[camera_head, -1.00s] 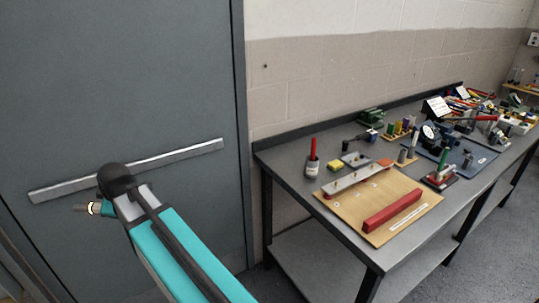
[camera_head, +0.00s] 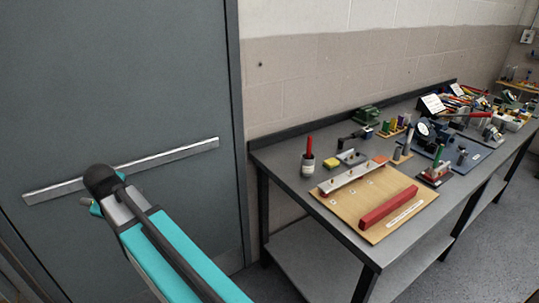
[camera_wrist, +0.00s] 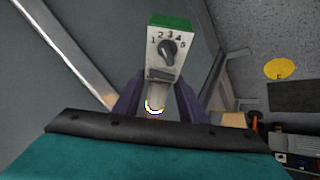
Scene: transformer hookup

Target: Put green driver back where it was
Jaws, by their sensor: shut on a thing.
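In the head view, my gripper (camera_head: 95,207) is mostly hidden behind my own wrist at the left, with only a bit of green showing. The gripper is well left of the workbench (camera_head: 283,165).
The bench carries a wooden board (camera_head: 350,208) with a red bar (camera_head: 388,207), a cup with a red-handled tool (camera_head: 308,160), a yellow block (camera_head: 331,162), and crowded tools farther right. The grey door (camera_head: 110,90) with a metal bar is close behind my arm.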

